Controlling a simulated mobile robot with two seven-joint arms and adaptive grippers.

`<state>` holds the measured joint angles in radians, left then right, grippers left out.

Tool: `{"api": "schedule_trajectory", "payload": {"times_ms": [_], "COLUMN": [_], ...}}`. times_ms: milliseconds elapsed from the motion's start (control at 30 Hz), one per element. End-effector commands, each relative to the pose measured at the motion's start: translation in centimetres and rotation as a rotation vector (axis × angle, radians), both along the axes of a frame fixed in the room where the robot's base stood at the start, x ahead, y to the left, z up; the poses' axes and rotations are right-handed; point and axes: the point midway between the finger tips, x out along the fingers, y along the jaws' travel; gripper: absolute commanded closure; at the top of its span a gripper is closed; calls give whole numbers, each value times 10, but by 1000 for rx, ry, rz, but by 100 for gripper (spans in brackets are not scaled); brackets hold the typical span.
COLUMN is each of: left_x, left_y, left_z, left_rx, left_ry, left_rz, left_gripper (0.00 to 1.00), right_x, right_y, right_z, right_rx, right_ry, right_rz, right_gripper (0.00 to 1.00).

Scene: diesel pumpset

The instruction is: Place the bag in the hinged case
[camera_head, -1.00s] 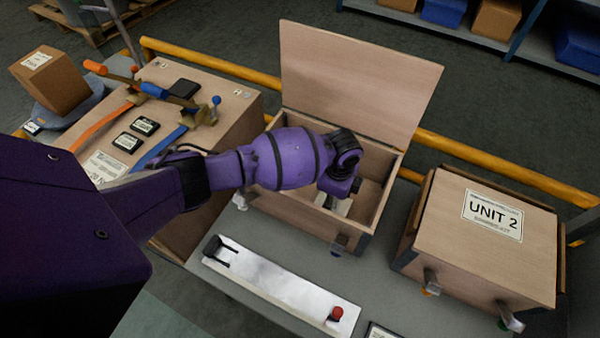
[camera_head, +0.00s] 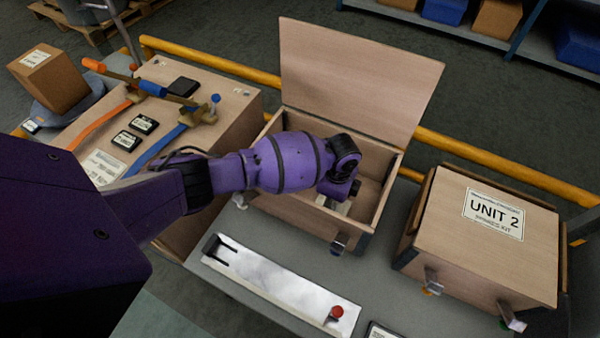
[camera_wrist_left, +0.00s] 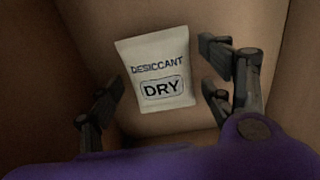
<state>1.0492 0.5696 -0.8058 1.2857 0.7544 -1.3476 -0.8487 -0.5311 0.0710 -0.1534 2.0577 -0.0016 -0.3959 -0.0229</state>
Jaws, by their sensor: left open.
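The open hinged case (camera_head: 300,213) stands in the middle of the head view, its lid (camera_head: 352,85) raised at the back. My left arm reaches over its left side, and the left gripper (camera_head: 336,203) is down inside it, mostly hidden behind the wrist. In the left wrist view the white desiccant bag (camera_wrist_left: 158,70), marked DRY, lies at the bottom of the case. The open fingers of the left gripper (camera_wrist_left: 165,108) are on either side of the bag, apart from it. The right gripper is not in view.
A closed case marked UNIT 2 (camera_head: 480,240) stands to the right. A white plate with a red knob (camera_head: 275,278) lies in front of the open case. A wooden box with orange and blue handles (camera_head: 232,108) stands to the left. A yellow rail (camera_head: 500,165) runs behind.

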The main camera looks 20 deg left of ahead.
Motion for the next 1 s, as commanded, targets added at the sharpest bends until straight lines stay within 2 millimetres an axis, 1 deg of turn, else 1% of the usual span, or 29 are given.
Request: {"api": "schedule_trajectory", "payload": {"times_ms": [33, 167, 400, 500, 600, 700, 800, 1000], "left_x": [4, 5, 5, 4, 4, 3, 3, 2], "left_y": [-1, -2, -1, -1, -1, -1, -1, -1], "left_z": [6, 23, 76, 96, 110, 120, 124, 125], "left_rx": [0, -2, -2, -2, -2, -1, 0, 0], "left_ry": [-7, -10, -11, -9, -8, -7, -5, -4], "left_rz": [-2, -2, -3, -3, -1, -2, -2, -1], "left_gripper": [27, 27, 27, 27, 27, 27, 27, 27], "right_x": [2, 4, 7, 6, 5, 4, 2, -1], "right_y": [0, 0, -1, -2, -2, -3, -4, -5], "right_z": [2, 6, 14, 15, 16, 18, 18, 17], "right_rx": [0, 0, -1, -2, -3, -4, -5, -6], "right_ry": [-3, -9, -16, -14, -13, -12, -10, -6], "right_rz": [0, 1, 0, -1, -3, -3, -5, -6], "right_gripper": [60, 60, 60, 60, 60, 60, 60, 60]}}
